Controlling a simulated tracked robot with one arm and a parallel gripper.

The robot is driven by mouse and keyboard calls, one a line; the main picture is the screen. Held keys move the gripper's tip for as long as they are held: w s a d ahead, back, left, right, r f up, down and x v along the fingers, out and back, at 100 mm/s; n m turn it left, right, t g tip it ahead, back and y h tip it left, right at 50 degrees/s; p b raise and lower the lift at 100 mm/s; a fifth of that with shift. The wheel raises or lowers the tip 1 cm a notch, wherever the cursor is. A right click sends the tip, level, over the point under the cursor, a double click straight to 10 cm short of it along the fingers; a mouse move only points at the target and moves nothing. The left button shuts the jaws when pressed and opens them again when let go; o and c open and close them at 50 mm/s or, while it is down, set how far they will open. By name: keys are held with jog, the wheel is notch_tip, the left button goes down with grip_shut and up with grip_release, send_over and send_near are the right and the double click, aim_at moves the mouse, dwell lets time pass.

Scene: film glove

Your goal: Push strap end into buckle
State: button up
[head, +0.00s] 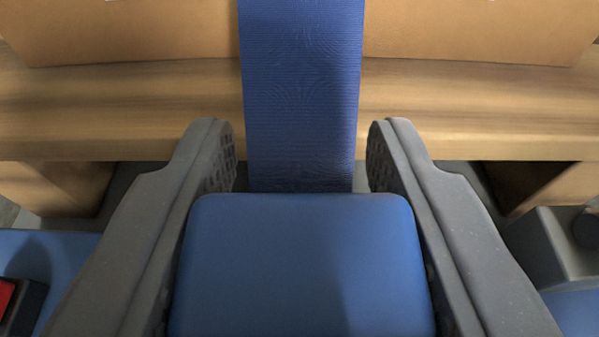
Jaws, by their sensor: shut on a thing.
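A wide blue woven strap (302,90) runs down from the top edge of the head view, between the two dark grey fingers of my gripper (301,155). My gripper is shut on the strap, one finger beside each long edge. Narrow gaps show between the strap and the fingertips, so the contact itself is hidden. A smooth blue block (300,265) between the fingers covers the strap's lower part, and the strap end is not visible. I cannot make out a buckle. A red piece in a dark housing (8,296) is cut off at the lower left; I cannot tell what it is.
A wooden ledge (120,105) crosses the view behind the strap, with an orange-brown panel (140,30) above it. Wooden supports (60,185) stand under the ledge on both sides. A grey fitting (560,235) is at the lower right, outside my right finger.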

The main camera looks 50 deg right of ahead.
aim_at(301, 254)
jog(key=shift+f, duration=1.7)
jog(key=o, duration=1.1)
jog(key=shift+c, duration=0.2)
jog(key=p+v, duration=0.2)
jog(key=v, duration=1.1)
jog(key=shift+s+a, duration=0.2)
jog(key=shift+a, duration=0.1)
jog(key=shift+r, duration=0.1)
